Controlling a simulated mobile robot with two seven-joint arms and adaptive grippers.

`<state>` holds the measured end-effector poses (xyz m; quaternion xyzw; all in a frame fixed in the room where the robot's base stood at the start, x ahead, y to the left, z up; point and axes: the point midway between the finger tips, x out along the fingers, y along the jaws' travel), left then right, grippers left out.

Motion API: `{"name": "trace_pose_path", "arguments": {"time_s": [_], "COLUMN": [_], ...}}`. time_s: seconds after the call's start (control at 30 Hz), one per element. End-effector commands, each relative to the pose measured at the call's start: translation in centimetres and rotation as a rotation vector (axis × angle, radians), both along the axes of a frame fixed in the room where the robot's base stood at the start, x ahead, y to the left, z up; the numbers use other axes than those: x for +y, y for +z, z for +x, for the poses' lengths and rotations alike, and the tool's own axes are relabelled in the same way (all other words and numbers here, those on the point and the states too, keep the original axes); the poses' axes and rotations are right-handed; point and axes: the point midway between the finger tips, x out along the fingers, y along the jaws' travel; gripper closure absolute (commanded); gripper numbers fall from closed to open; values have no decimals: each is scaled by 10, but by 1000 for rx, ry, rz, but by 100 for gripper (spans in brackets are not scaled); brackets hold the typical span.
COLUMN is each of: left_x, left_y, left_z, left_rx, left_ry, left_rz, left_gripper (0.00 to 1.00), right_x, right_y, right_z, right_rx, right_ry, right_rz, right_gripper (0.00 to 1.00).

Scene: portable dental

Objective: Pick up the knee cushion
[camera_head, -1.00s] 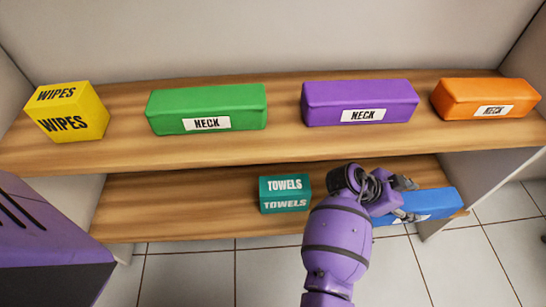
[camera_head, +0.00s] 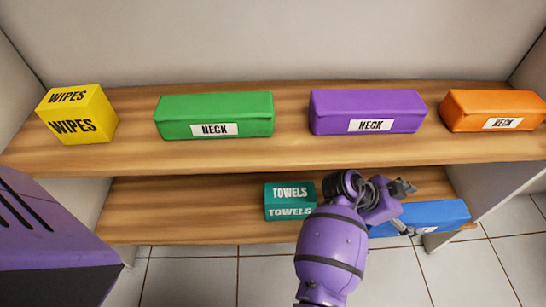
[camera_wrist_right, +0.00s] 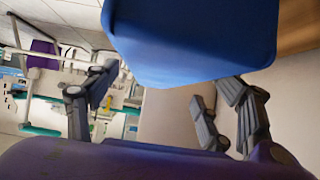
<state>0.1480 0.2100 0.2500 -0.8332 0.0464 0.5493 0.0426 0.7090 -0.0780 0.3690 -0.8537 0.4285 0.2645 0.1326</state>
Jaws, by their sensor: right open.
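A blue cushion (camera_head: 440,214) lies at the right end of the lower shelf. Its white label is mostly hidden behind my gripper, so I cannot read it. My right gripper (camera_head: 405,208) is open at the cushion's left part, with one finger toward the shelf's back and one at the front. In the right wrist view the blue cushion (camera_wrist_right: 190,40) fills the upper middle, close ahead of the spread fingers of the gripper (camera_wrist_right: 170,98). I cannot tell whether the fingers touch it. My left gripper is not in view.
A teal towels box (camera_head: 290,201) stands on the lower shelf (camera_head: 180,205), left of my right gripper. A side panel (camera_head: 490,185) stands right.

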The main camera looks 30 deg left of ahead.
Motion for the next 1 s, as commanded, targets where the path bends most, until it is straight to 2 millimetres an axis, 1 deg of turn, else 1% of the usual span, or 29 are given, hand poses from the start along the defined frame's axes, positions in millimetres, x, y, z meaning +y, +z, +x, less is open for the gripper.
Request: {"name": "trace_pose_path", "arguments": {"time_s": [0.03, 0.2, 0.4, 0.6, 1.0], "left_x": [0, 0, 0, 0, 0], "left_y": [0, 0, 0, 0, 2], "left_z": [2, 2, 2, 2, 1], "left_rx": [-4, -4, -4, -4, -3], "left_ry": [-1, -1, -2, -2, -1], "left_rz": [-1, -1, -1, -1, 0], "left_gripper": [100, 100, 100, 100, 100], "right_x": [9, 33, 53, 59, 58], "right_y": [6, 27, 44, 51, 50], "right_z": [-6, -24, -40, -45, -46], "right_rx": [-1, 0, 1, 0, 4], "right_ry": [2, 1, 0, -2, -9], "right_rz": [3, 4, 1, 0, 5], "right_gripper": [25, 25, 25, 25, 25]}}
